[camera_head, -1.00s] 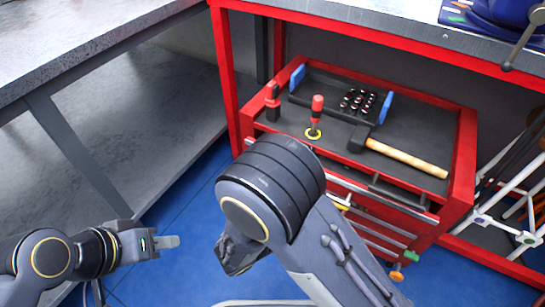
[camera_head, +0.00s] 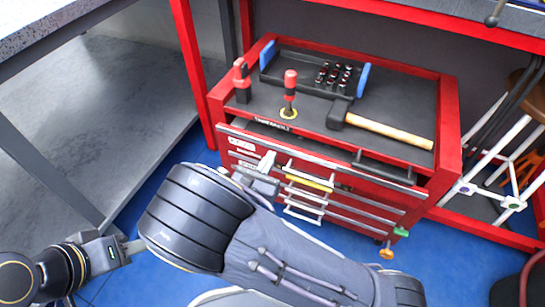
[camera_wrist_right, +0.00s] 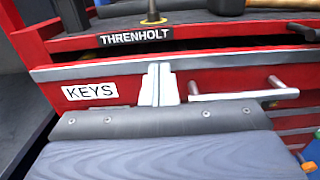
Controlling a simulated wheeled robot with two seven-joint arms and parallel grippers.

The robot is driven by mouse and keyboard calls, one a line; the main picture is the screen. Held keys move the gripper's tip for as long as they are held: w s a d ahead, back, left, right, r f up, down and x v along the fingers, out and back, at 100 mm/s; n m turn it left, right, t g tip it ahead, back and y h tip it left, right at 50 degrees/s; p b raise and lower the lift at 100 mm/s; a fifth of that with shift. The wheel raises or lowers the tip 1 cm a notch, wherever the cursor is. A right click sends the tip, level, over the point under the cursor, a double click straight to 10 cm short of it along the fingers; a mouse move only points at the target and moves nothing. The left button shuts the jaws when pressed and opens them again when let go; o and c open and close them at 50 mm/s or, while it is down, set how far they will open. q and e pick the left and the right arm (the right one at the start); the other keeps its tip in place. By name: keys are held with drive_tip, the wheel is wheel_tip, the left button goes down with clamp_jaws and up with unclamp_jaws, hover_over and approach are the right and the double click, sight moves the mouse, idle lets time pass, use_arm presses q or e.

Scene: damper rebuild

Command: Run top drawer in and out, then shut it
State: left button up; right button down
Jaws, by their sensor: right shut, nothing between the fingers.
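The red tool chest (camera_head: 447,140) stands under the bench. Its top drawer (camera_head: 330,164), labelled KEYS, has a silver top edge and sticks out a little, with a dark gap behind that edge. The drawer front (camera_wrist_right: 215,80) and its silver bar handle (camera_wrist_right: 243,94) show in the right wrist view. My right gripper (camera_head: 265,163) is shut and empty in front of the drawer's left part. In the wrist view its fingertips (camera_wrist_right: 158,72) overlap the front between the KEYS label and the handle; contact is unclear. My left gripper (camera_head: 134,246) is low at left, away from the chest, partly hidden.
More drawers with bar handles sit below. A grey workbench (camera_head: 40,130) is at left. Blue floor (camera_head: 330,235) is open in front.

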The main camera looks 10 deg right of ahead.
sight(277, 145)
drive_tip(key=shift+b+x, duration=0.3)
drive_tip(key=shift+x, duration=0.95)
drive_tip(key=x, duration=0.3)
drive_tip(key=shift+d+p, duration=0.1)
drive_tip(key=shift+p, duration=0.25)
drive_tip(key=shift+w, duration=0.15)
